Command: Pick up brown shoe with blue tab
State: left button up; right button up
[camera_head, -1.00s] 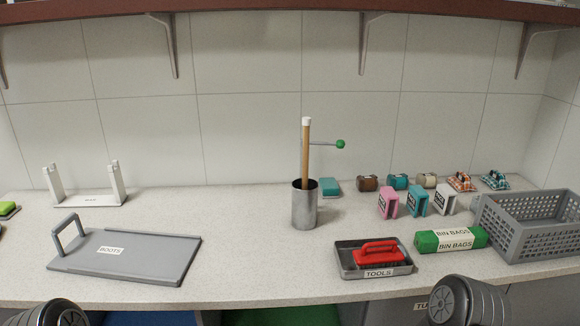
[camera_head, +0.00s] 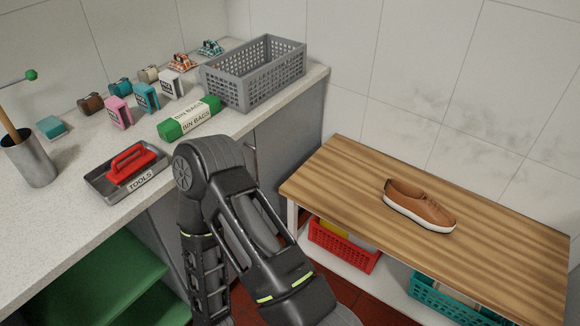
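A brown shoe (camera_head: 420,206) with a white sole lies upright on a wooden bench top (camera_head: 335,180) at the right. Its opening faces up and its toe points to the lower right. I cannot make out a blue tab on it; the heel edge looks dark. One of my arms stands bent in the lower middle, left of the bench and apart from the shoe. Neither gripper shows in the picture.
Below the bench are a red basket (camera_head: 342,246) and a teal basket (camera_head: 450,303). The stone counter at the left holds a grey crate (camera_head: 254,75), a green bin-bag roll (camera_head: 189,118), a tools tray (camera_head: 110,193) and a metal cup (camera_head: 30,162). The bench around the shoe is clear.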

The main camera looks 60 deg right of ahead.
aim_at(412, 203)
jog(key=z, duration=2.85)
jog(key=i+z, duration=0.4)
jog(key=i+j+z, duration=0.1)
jog(key=i+z, duration=0.35)
jog(key=i, duration=0.15)
